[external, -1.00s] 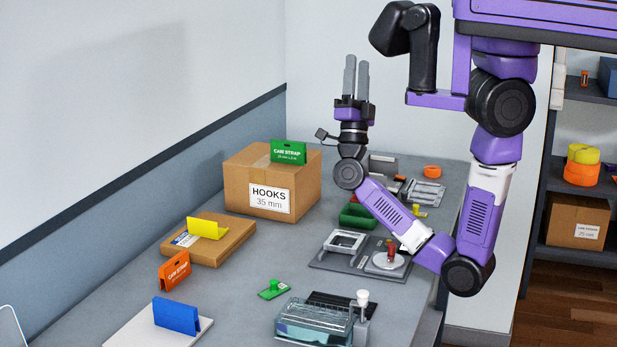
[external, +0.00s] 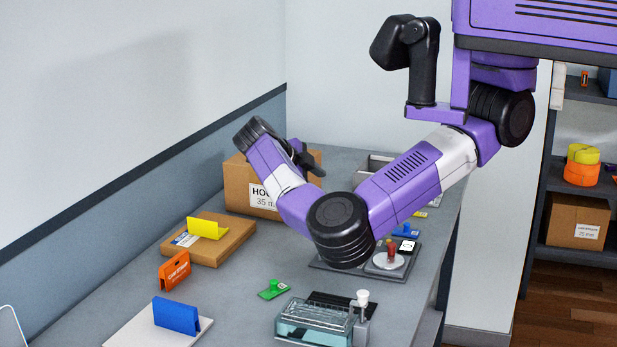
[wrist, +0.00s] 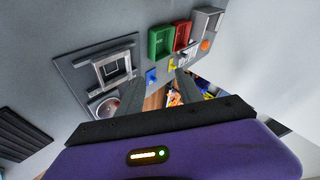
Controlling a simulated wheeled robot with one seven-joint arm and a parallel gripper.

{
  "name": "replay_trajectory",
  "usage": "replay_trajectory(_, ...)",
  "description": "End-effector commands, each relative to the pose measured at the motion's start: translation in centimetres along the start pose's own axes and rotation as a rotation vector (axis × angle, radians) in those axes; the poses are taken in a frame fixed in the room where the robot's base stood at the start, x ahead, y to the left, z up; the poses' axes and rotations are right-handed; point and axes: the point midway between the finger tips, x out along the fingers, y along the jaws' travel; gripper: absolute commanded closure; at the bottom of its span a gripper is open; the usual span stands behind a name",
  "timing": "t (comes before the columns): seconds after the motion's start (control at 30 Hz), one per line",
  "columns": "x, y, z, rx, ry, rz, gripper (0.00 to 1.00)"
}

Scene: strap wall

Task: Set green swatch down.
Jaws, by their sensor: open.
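The green swatch does not show in either current view; my arm covers the top of the cardboard HOOKS box (external: 240,180), where it stood one second ago. My gripper (wrist: 160,76) shows in the wrist view with its two grey fingers apart and nothing between them. A small green piece (external: 273,289) lies on the table, apart from the box.
A yellow swatch (external: 208,228) stands on a flat carton (external: 235,242). An orange swatch (external: 174,270) and a blue swatch (external: 176,315) stand nearer. A clear-sided device (external: 315,325) is at the front. The wrist view shows a green tray (wrist: 159,43) and red tray (wrist: 182,37).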

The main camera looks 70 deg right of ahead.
Motion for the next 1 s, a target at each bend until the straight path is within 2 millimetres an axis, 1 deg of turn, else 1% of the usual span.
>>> replay_trajectory(0.03, -1.5, 3.6, 2.0, -0.097, -0.069, 0.092, 0.57)
replay_trajectory(0.07, -2.5, 5.6, 2.8, -0.158, -0.106, 0.143, 0.57)
replay_trajectory(0.1, -3.9, 8.1, 3.8, -0.235, -0.157, 0.206, 0.57)
replay_trajectory(0.2, -7.6, 13.6, 5.4, -0.409, -0.275, 0.335, 0.57)
replay_trajectory(0.3, -10.7, 17.4, 6.0, -0.537, -0.365, 0.421, 0.57)
replay_trajectory(0.33, -11.4, 18.3, 6.1, -0.565, -0.385, 0.439, 0.57)
replay_trajectory(0.4, -12.6, 19.6, 6.1, -0.611, -0.419, 0.469, 0.57)
replay_trajectory(0.43, -12.9, 20.0, 6.1, -0.624, -0.427, 0.477, 0.57)
replay_trajectory(0.53, -12.9, 20.8, 6.2, -0.643, -0.440, 0.488, 0.57)
replay_trajectory(0.83, -10.4, 22.2, 7.0, -0.640, -0.437, 0.484, 0.57)
replay_trajectory(1.0, -8.3, 23.4, 7.7, -0.640, -0.436, 0.483, 0.57)
